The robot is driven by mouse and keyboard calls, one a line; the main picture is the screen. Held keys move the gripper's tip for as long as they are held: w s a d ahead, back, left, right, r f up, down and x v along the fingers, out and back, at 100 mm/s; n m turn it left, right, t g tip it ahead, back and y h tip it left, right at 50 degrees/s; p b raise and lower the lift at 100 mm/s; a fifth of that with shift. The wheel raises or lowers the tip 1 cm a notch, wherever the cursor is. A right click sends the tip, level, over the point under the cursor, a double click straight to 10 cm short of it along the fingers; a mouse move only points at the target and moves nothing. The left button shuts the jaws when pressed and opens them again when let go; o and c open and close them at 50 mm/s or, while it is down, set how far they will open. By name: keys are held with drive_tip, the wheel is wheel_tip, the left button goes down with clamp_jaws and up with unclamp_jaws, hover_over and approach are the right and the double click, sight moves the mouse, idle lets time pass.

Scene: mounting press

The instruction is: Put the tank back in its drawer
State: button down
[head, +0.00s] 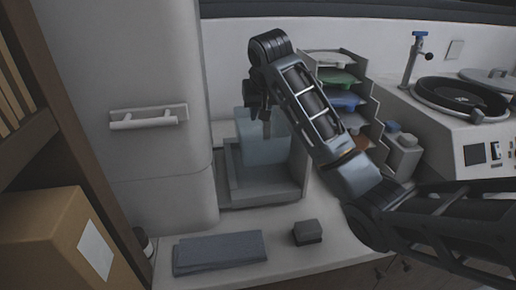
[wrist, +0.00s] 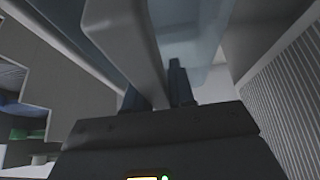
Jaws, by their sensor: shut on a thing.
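The tank (head: 266,150) is a translucent, pale blue box in the head view. It is in or just above a grey open-topped drawer (head: 272,189) beside the tall light grey cabinet; I cannot tell whether it rests on the drawer floor. My gripper (head: 263,112) is at the tank's upper front and is shut on it. In the wrist view, the fingers (wrist: 160,90) close around a grey bar-like part of the tank, with the clear tank wall (wrist: 192,30) behind.
The tall cabinet (head: 150,60) with a handle stands left. A stepped rack of coloured trays (head: 342,80) and a machine with a round black opening (head: 460,94) stand right. A folded grey cloth (head: 219,252) and a small dark block (head: 307,232) lie on the counter in front.

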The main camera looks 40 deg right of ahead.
sight(259, 136)
drive_tip(key=shift+f+p, duration=0.4)
drive_tip(key=shift+f, duration=3.5)
drive_tip(key=c, duration=1)
unclamp_jaws()
drive_tip(key=shift+f, duration=0.1)
drive_tip(key=shift+o, duration=0.2)
drive_tip(key=v, duration=1.2)
drive_tip(key=shift+b, duration=0.4)
